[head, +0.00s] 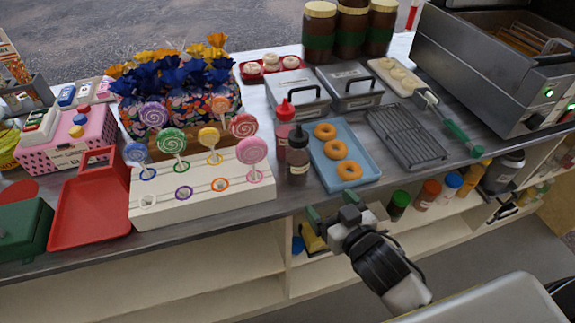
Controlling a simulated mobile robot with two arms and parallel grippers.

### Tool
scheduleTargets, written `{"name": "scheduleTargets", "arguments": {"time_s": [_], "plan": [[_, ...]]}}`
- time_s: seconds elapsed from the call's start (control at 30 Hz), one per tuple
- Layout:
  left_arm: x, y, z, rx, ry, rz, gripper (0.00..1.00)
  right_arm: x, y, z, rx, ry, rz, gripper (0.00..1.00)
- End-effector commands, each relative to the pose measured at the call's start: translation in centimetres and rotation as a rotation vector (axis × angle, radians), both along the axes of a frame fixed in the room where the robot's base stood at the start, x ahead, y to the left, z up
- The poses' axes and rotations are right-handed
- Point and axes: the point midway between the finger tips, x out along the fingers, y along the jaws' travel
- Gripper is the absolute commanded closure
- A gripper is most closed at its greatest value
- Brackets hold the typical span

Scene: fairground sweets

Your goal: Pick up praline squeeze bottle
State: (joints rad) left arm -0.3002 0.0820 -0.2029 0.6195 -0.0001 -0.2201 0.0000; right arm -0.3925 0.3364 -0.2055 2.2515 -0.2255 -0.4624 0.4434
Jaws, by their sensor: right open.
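A squeeze bottle with a dark cap and brownish body (298,160) stands upright on the counter, between the lollipop stand and the blue doughnut tray. I take it for the praline bottle; its label is too small to read. A pink squeeze bottle with a red cap (285,117) stands just behind it, partly hidden by it. My right gripper (331,208) is open and empty, in front of the counter edge, below and right of the dark-capped bottle and apart from it. My left gripper is not in view.
A blue tray (370,171) with three doughnuts lies right of the bottles. A white lollipop stand (245,193) is close on the left. A wire rack (407,137) lies farther right. Shelves with jars (398,203) are below the counter.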

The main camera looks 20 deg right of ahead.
Motion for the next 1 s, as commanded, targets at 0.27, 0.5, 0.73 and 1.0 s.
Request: {"name": "scheduleTargets", "arguments": {"time_s": [0.27, 0.5, 0.73, 1.0], "plan": [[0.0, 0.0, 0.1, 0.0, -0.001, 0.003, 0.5, 1.0, 0.9, 1.7, 0.037, -0.138, 0.079, 0.15], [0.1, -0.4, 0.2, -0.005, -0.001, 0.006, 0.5, 1.8, 1.5, 2.5, 0.057, -0.201, 0.123, 0.15], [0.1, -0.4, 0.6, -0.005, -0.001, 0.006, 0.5, 5.0, 2.5, 2.6, 0.057, -0.201, 0.123, 0.15], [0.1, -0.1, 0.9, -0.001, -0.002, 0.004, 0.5, 7.1, 3.2, 2.6, 0.058, -0.199, 0.123, 0.15]]}}
